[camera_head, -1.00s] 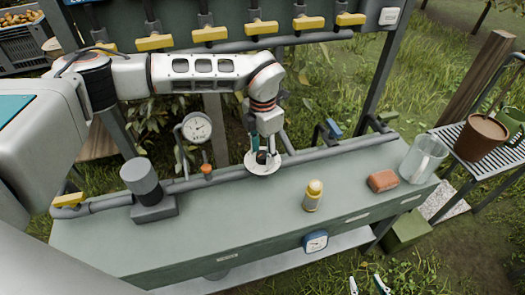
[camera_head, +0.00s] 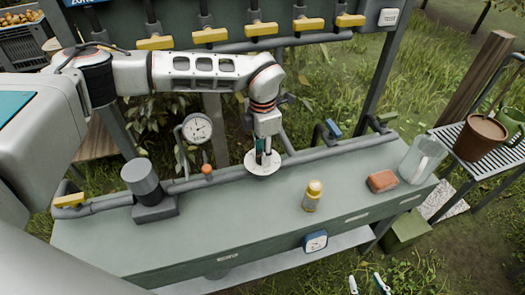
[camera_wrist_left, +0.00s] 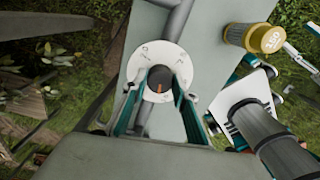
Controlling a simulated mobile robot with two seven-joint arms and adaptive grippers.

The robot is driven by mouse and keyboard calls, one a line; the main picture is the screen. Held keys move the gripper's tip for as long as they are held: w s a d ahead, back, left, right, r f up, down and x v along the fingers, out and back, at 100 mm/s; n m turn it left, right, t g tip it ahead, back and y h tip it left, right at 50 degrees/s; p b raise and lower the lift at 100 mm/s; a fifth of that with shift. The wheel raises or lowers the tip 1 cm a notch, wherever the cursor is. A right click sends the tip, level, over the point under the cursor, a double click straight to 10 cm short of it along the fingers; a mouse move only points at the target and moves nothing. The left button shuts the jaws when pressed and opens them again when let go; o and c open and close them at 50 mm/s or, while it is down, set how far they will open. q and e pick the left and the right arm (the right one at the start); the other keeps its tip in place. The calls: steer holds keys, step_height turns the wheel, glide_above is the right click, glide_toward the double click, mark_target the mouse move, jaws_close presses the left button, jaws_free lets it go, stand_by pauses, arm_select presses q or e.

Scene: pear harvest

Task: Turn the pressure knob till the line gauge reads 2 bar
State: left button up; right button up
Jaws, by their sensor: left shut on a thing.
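The pressure knob (camera_wrist_left: 159,78) is dark with an orange mark, in the middle of a round white dial (camera_head: 262,163) on the bench pipe. In the left wrist view the orange mark points toward the bottom of the picture. My left gripper (camera_head: 263,155) points down over the dial, its teal fingers shut on the knob's sides. The line gauge (camera_head: 197,128) is a round white dial standing left of the knob; its needle is too small to read. My right gripper (camera_head: 367,284) shows only as two separated fingertips at the bottom edge of the head view.
A yellow-capped bottle (camera_head: 312,195), a brown block (camera_head: 382,181) and a clear jug (camera_head: 421,160) stand on the bench right of the knob. A grey cylinder unit (camera_head: 147,190) stands at left. Yellow-handled valves (camera_head: 260,29) line the back panel.

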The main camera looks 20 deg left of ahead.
arm_select(q)
steer(key=m+p, duration=0.1)
steer(key=m, duration=0.4)
steer(key=shift+m, duration=0.3)
steer(key=m+p, duration=0.1)
steer(key=m, duration=0.5)
steer(key=shift+r, duration=0.1)
steer(key=m, duration=0.3)
steer(key=shift+p, duration=0.4)
steer(key=m, duration=0.2)
steer(key=shift+m+p, duration=0.3)
steer(key=shift+m, duration=0.1)
steer(key=m, duration=0.3)
steer(key=shift+m+p, duration=0.3)
steer(key=shift+p, duration=0.05)
steer(key=m, duration=0.3)
steer(key=shift+m, duration=2.4)
arm_select(e)
steer(key=shift+s+d+r+h, duration=0.2)
steer(key=shift+s+d+r, duration=0.15)
steer(key=shift+d, duration=0.2)
steer(key=shift+s+d+r+h, duration=0.2)
steer(key=shift+s+d+r, duration=0.05)
steer(key=shift+d+r, duration=0.25)
steer(key=shift+f, duration=0.1)
